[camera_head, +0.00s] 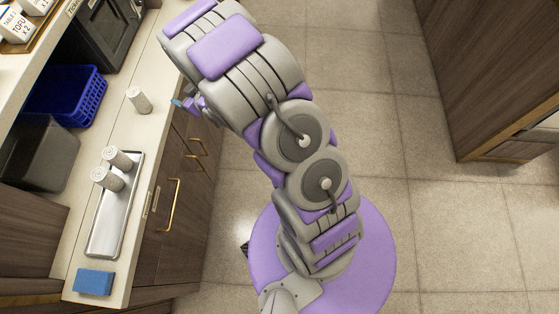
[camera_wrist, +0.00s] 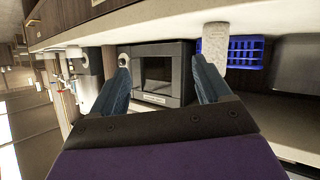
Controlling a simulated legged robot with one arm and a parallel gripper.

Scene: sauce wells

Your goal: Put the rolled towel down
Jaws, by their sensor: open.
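One rolled towel (camera_head: 139,100), whitish and cylindrical, stands upright on the counter, apart from the tray. Two more rolled towels, a farther one (camera_head: 117,158) and a nearer one (camera_head: 107,179), stand on the metal tray (camera_head: 105,238). My gripper (camera_head: 178,103) is at the counter's front edge, to the right of the lone towel. In the wrist view my gripper (camera_wrist: 163,77) is open with nothing between its blue fingers. The lone towel (camera_wrist: 213,45) shows there behind the right fingertip, outside the gap. My arm hides part of the gripper in the head view.
A blue basket (camera_head: 78,95) and a dark box-shaped appliance (camera_head: 108,32) stand behind the lone towel. A grey bin (camera_head: 38,150) is beside the basket. A blue sponge (camera_head: 93,282) lies at the counter's near end. Tofu boxes (camera_head: 20,25) sit on an upper shelf.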

